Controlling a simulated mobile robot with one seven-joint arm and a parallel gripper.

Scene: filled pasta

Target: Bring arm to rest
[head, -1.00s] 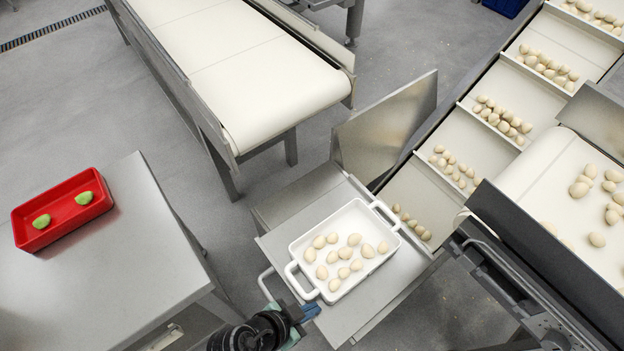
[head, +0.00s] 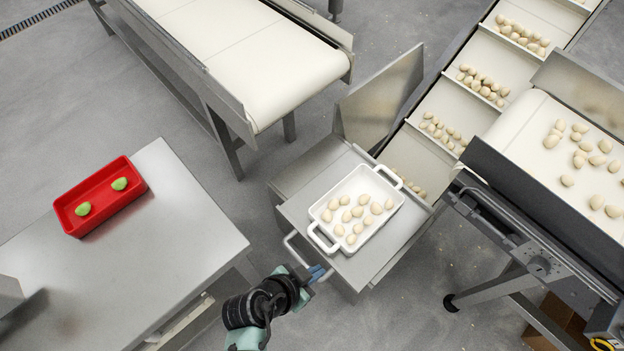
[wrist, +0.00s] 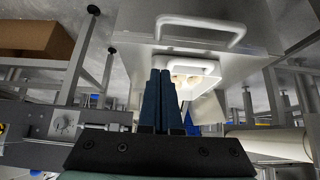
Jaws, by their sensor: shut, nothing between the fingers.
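My gripper (head: 318,273) is in the lower middle of the head view, close to the metal handle (head: 298,250) of the steel stand (head: 374,266). In the wrist view my gripper (wrist: 161,75) shows two dark blue fingers pressed together with nothing between them. The white tray (head: 318,239) of pale filled pasta stands on the stand, just beyond the fingers and apart from them. It also shows in the wrist view (wrist: 205,66), partly hidden by the fingers.
A red tray (head: 73,228) with two green pieces sits on the steel table (head: 200,255) at the left. A wide conveyor (head: 240,65) is at the back. A cleated conveyor (head: 430,105) and a raised belt (head: 530,140) carry pasta at the right. Open floor lies below the stand.

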